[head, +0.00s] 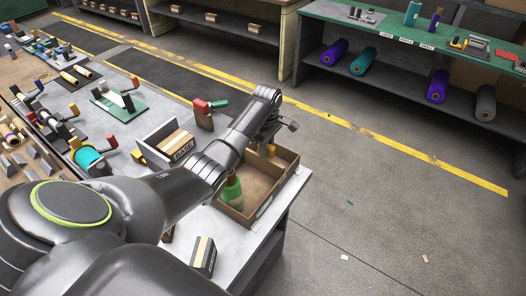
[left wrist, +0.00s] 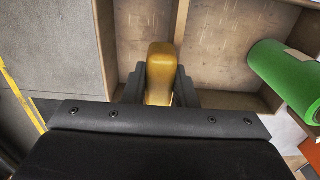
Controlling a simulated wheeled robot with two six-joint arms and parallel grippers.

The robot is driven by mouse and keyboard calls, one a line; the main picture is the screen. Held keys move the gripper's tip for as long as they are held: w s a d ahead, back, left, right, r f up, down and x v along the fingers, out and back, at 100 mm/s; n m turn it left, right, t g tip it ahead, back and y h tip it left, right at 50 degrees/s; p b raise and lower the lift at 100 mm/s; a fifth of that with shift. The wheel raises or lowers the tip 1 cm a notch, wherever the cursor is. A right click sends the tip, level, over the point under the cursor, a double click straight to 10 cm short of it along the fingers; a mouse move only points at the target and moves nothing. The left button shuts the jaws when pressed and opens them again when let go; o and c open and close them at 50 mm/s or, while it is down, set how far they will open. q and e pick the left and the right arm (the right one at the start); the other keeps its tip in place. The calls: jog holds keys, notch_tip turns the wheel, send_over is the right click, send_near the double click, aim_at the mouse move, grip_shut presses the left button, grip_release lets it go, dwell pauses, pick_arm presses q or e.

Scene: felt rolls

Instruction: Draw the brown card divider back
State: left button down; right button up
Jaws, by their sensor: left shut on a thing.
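An open brown card box (head: 236,216) stands at the bench's front corner. In the left wrist view a thin brown card divider (left wrist: 181,22) runs from the top edge down to the gripper, with brown card floor on both sides. My left gripper (head: 268,145) is over the box's far part. In the left wrist view its jaws (left wrist: 160,88) are shut on a rounded yellow piece (left wrist: 160,62) at the near end of the visible divider. Whether the two are joined is hidden. My right gripper is not in view.
Another small box (head: 203,254) lies in front. Open floor (head: 345,190) is to the right, before a shelf with rolls.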

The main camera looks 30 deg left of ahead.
pick_arm(q)
jog(key=c, duration=1.2)
grip_release()
jog(key=shift+o, duration=0.2)
notch_tip(320, 180, up, 9)
jog(key=shift+w+f+b, duration=0.1)
jog(key=shift+b, duration=0.6)
notch_tip(320, 180, up, 9)
jog(key=p, duration=0.7)
jog(key=shift+f+p, duration=0.15)
jog(key=shift+p, duration=0.25)
jog(key=shift+d, duration=0.1)
